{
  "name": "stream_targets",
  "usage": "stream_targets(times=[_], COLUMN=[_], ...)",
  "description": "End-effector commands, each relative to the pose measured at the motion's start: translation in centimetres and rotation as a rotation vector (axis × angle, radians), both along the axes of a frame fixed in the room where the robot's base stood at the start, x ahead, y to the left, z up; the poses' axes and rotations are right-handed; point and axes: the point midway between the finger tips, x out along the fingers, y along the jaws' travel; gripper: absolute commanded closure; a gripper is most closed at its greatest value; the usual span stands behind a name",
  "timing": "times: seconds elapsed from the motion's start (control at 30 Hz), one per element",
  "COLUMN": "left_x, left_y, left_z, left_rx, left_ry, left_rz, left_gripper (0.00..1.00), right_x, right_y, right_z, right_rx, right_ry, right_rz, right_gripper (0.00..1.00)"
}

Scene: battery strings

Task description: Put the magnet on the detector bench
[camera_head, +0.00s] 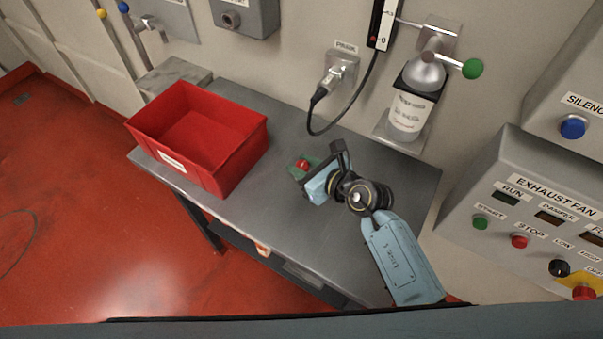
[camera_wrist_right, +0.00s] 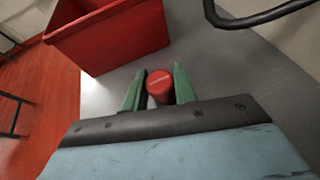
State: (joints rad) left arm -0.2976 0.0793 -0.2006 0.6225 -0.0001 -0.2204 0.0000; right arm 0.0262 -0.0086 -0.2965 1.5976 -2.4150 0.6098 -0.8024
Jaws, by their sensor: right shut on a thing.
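The magnet appears to be a small red round-ended piece (camera_head: 302,164), and it also shows in the right wrist view (camera_wrist_right: 160,89). My right gripper (camera_head: 300,168) has green fingertips and is shut on this red piece, one fingertip on each side of it in the right wrist view (camera_wrist_right: 159,88). They are over the grey-topped bench (camera_head: 262,215); I cannot tell whether the piece touches the top. No label marks this bench as the detector bench. My left gripper is not in view.
A red open bin (camera_head: 240,155) stands on the bench's left part and looks empty. A black cable (camera_head: 345,118) hangs from a wall plug (camera_head: 335,76) behind. A labelled bottle (camera_head: 410,105) sits in a wall holder. An exhaust fan panel (camera_head: 530,215) is at right. The bench's front middle is clear.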

Motion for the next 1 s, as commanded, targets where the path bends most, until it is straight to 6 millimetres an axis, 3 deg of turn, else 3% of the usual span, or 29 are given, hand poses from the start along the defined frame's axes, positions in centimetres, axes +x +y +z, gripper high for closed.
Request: stream_targets(times=[0.23,0.6,0.63,0.7,0.8,1.0], left_x=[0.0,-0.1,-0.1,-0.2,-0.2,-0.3], left_y=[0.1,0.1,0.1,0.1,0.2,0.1], left_z=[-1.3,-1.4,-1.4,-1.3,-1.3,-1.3], left_rx=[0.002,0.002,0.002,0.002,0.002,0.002], left_ry=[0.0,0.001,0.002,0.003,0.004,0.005], left_rz=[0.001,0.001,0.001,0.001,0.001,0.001], left_gripper=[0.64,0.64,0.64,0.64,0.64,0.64], right_x=[0.0,0.0,0.0,0.0,0.0,0.0], right_y=[0.0,0.0,-0.1,0.0,0.0,0.0], right_z=[-3.4,-3.7,-3.8,-3.7,-3.7,-3.7], right_rx=[0.0,0.0,0.0,0.001,0.001,0.001], right_ry=[0.001,0.0,0.0,0.001,0.001,0.001], right_rz=[0.0,0.0,0.0,0.0,0.0,0.0], right_gripper=[0.99,0.99,0.71,0.62,0.51,0.51])
